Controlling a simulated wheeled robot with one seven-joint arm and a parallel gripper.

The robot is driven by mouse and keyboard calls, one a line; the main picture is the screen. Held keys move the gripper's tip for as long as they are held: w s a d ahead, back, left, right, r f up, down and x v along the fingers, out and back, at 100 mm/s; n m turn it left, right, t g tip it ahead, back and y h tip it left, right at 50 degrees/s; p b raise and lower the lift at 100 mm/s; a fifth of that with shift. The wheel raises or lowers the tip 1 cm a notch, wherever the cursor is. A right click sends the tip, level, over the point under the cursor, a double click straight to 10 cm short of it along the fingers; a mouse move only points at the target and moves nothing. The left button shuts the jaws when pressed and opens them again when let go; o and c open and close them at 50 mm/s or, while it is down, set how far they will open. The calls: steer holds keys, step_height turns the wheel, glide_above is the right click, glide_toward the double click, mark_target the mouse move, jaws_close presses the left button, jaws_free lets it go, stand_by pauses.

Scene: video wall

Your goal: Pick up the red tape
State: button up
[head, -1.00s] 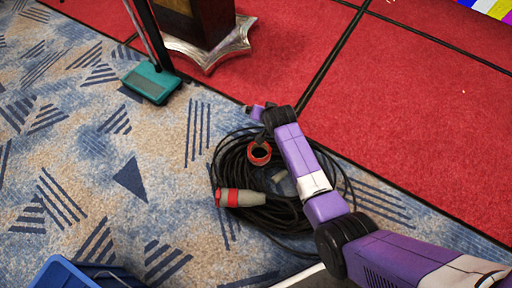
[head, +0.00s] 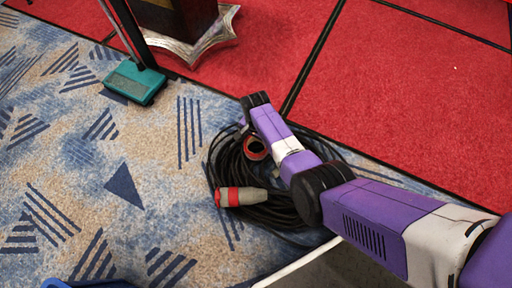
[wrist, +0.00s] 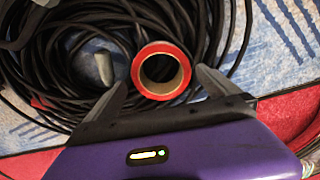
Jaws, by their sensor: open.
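The red tape (wrist: 178,91) is a roll with a tan core and a red outer band. In the wrist view it shows its round face and open hole, close beyond my fingertips. In the head view the red tape (head: 266,148) lies on or by the black cable coil, partly hidden by my arm. My gripper (wrist: 160,90) is open, with one finger left of the roll and the other right of it. The fingers do not visibly grip the roll. In the head view my gripper is mostly hidden behind my arm.
A black cable coil (head: 228,165) lies on the patterned carpet, with a red and grey plug (head: 240,197) at its left. A red platform (head: 410,90) lies behind.

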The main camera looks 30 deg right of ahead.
step_height(320, 180, down, 5)
steer(key=b, duration=0.3)
steer(key=shift+w+d+r+b, duration=0.1)
steer(key=shift+w+b, duration=0.05)
steer(key=shift+b, duration=0.15)
steer(key=shift+r, duration=0.1)
steer(key=shift+c, duration=0.2)
steer(key=c, duration=1.3)
steer(key=shift+c, duration=0.2)
steer(key=shift+r, duration=0.1)
